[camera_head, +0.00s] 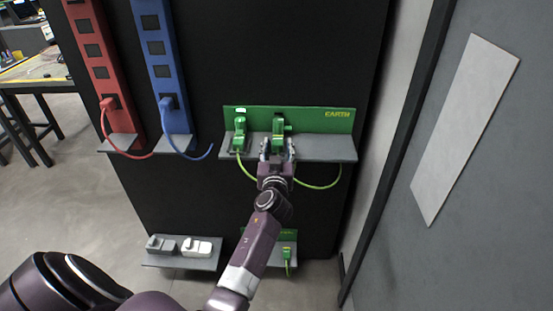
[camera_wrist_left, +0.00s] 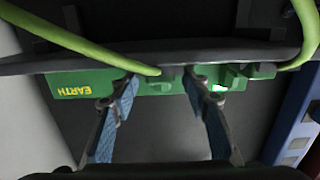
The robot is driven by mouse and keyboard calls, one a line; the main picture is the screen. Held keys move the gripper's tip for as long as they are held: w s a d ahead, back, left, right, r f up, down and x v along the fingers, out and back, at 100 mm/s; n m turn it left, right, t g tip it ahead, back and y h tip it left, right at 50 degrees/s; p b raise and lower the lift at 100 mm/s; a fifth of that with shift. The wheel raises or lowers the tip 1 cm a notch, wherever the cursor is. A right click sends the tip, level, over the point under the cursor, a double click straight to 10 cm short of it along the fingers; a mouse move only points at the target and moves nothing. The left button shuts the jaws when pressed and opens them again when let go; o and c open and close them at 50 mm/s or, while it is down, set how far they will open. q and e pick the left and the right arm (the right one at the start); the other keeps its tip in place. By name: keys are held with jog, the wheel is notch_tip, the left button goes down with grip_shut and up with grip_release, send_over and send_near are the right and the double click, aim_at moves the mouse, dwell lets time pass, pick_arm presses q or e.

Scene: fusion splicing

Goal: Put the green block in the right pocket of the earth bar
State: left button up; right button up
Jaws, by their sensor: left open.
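The earth bar (camera_head: 340,116) is a green board with a grey ledge, labelled EARTH; it also shows inverted in the left wrist view (camera_wrist_left: 72,86). A green block (camera_head: 278,128) with a green-yellow cable stands on the ledge near its middle, right of another green block (camera_head: 240,133) with its own cable. My left gripper (camera_head: 277,152) is open at the right-hand block, its fingers on either side of it. In the left wrist view, the fingers (camera_wrist_left: 160,90) are apart and the block shows partly between them. Its seating in a pocket is hidden. My right gripper is out of view.
Red (camera_head: 92,50) and blue (camera_head: 160,45) socket strips with plugged cables stand to the left. Below, one shelf (camera_head: 182,262) holds grey and white blocks, and another has a green plug (camera_head: 287,254). A grey wall panel (camera_head: 465,130) is at right.

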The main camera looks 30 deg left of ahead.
pick_arm(q)
jog(key=b+v, duration=0.1)
jog(key=v, duration=0.9)
jog(key=shift+s, duration=0.2)
jog(key=shift+d+r, duration=0.1)
jog(key=shift+d, duration=0.05)
